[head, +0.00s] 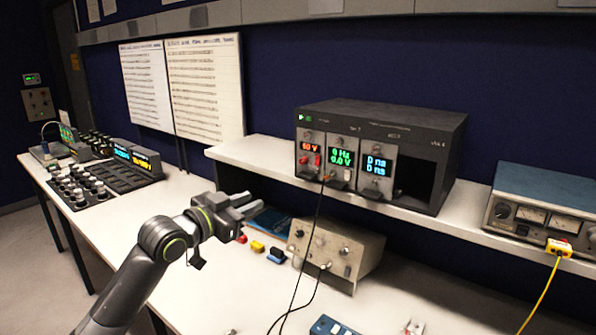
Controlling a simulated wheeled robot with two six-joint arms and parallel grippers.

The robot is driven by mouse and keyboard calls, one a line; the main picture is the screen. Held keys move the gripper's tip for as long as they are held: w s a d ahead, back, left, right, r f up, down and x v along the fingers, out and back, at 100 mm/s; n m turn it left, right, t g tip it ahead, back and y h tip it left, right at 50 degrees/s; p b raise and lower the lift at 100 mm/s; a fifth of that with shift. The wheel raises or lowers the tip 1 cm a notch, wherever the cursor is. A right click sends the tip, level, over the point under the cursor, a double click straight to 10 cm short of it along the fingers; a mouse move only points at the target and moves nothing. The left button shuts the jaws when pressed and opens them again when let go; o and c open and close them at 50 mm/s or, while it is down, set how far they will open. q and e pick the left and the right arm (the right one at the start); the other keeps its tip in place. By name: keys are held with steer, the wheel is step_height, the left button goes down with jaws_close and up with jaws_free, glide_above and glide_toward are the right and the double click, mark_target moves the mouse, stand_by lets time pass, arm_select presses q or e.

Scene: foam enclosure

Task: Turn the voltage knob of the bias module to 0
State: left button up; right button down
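A dark rack unit (381,121) stands on the raised shelf with three modules side by side in its front. The left module (311,164) has a red display that seems to read a voltage, with small red parts below it. The middle module (341,161) has a green display reading about "0 Hz" and "0.0 V". The right module (377,165) has a cyan display. Which is the bias module, and where its knob points, is too small to tell. My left gripper (253,202) is open and empty, left of and below the rack, apart from it. My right gripper is not in view.
A beige box with knobs (336,250) stands on the bench below the shelf (259,152). A blue meter unit (545,213) stands at the right; a control console (117,165) stands at the far left.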

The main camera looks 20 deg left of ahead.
arm_select(q)
step_height(320, 180, up, 4)
steer(key=p, duration=0.4)
glide_toward(301, 162)
steer(key=shift+t+h, duration=0.3)
steer(key=x, duration=0.6)
steer(key=shift+w+f, duration=0.15)
steer(key=shift+f, duration=0.1)
steer(key=shift+p+x, duration=0.35)
steer(key=shift+x, duration=0.65)
steer(key=shift+f, duration=0.1)
steer(key=shift+c, duration=0.4)
jaws_close()
